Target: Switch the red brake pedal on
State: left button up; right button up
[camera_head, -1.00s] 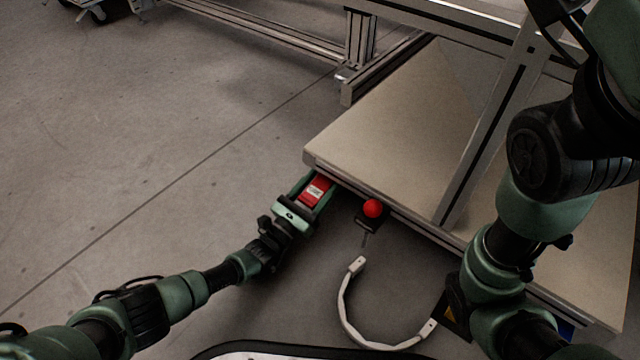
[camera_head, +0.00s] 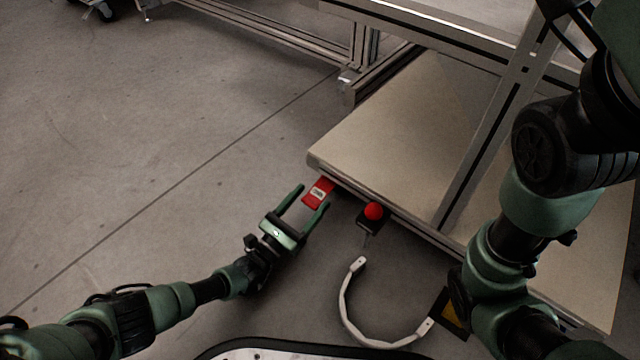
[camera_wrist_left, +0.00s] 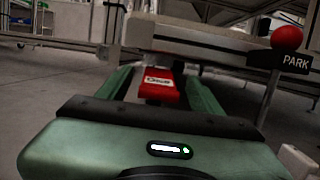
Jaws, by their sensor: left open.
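The red brake pedal (camera_head: 318,193) with a white label sits low at the front left corner of the workbench's lower shelf. It also shows in the left wrist view (camera_wrist_left: 160,88), between and beyond my finger bases. My left gripper (camera_head: 310,201) is open, its two green fingers pointing at the pedal with the near end of the pedal close to the fingertips. I cannot tell whether a finger touches it. My right arm shows at the right, but its gripper is not in view.
A red ball knob (camera_head: 374,211) on a lever marked PARK stands just right of the pedal. A white curved handle (camera_head: 345,305) is nearer to me. The beige lower shelf (camera_head: 400,130) overhangs behind the pedal. The floor to the left is clear.

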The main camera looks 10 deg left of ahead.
pick_arm(q)
jog(key=p+v, duration=0.1)
jog(key=v, duration=0.2)
jog(key=r+p+v, duration=0.1)
jog(key=v, duration=0.2)
jog(key=shift+s+a+r, duration=0.15)
jog(key=shift+s+r, duration=0.1)
jog(key=shift+s, duration=0.05)
jog(key=shift+s+a, duration=0.3)
jog(key=shift+s, duration=0.1)
